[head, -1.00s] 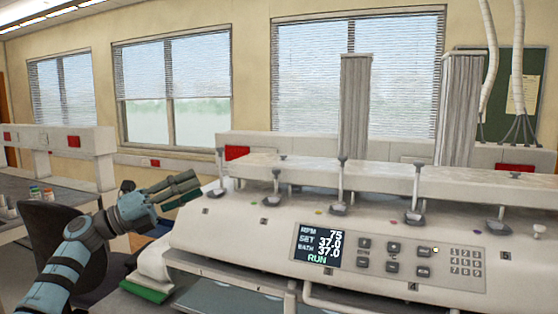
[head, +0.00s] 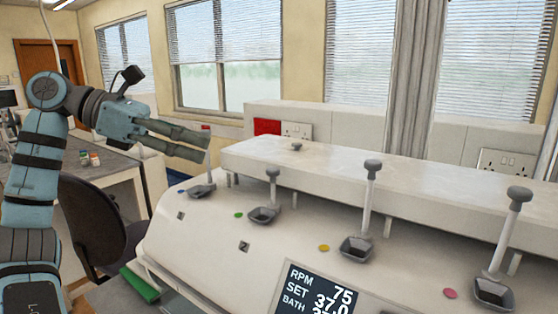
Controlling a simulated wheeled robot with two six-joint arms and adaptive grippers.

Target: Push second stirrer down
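Paddle stirrers with grey knobs and dark funnel-shaped cups stand in a row along the white bath apparatus (head: 200,235). The second stirrer (head: 272,175) from the left, by the green dot, is upright; its knob stands lower over its cup than those of the third stirrer (head: 370,195) and fourth stirrer (head: 514,215). The first stirrer (head: 208,170) is at the far left, partly overlapped by my fingertips. My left gripper (head: 206,146) is raised left of the second stirrer and above its knob in the picture, apart from it. My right gripper is not in view.
The apparatus's raised rear ledge (head: 330,165) runs behind the stirrers. A display (head: 315,290) is on the front panel. A dark chair (head: 95,225) and a bench stand at left. Open air lies between my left gripper and the second stirrer.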

